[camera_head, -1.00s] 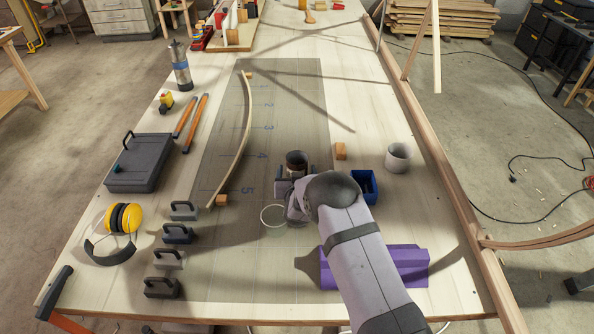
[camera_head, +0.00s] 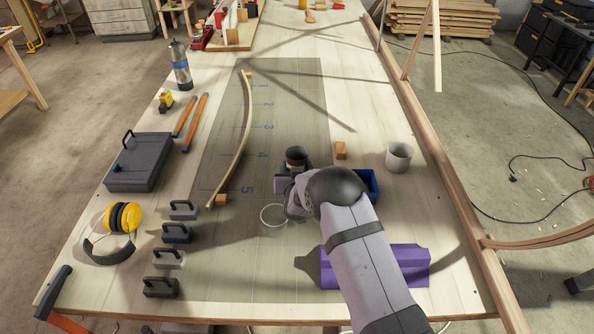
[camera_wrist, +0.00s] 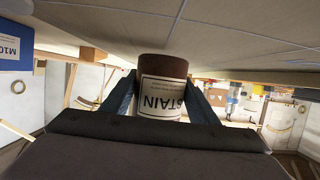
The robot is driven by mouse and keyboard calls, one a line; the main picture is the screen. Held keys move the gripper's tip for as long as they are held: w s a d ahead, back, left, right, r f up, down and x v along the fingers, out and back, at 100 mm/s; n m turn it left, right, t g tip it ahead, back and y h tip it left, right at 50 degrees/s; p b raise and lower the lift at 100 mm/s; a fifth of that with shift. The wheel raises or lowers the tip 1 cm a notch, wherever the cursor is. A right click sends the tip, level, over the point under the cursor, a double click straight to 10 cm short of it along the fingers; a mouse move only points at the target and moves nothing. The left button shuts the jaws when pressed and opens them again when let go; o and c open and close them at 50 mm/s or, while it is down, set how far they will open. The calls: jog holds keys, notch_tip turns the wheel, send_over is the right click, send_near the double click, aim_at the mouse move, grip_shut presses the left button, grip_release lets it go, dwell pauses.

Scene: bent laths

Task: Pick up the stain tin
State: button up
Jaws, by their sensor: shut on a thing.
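The stain tin (camera_head: 296,159) is a dark brown can with a pale label. It stands near the middle of the bench, on or just above the dark mat (camera_head: 290,110). My gripper (camera_head: 293,176) is shut on it, reaching in from the front right. In the wrist view, which is upside down, the tin (camera_wrist: 161,94) sits between the two blue-grey fingers (camera_wrist: 160,98), with STAIN readable on its label. I cannot tell for sure whether its base is clear of the mat.
A clear glass jar (camera_head: 273,220) stands just in front of my gripper. A blue box (camera_head: 371,183) is close on the right, with a wooden block (camera_head: 341,150) and grey cup (camera_head: 398,157) beyond. A purple piece (camera_head: 410,267) lies under my arm. A bent lath (camera_head: 243,135) lies left.

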aim_at(297, 147)
jog(key=shift+r+b, duration=1.1)
jog(key=shift+r, duration=3.1)
jog(key=shift+r, duration=0.15)
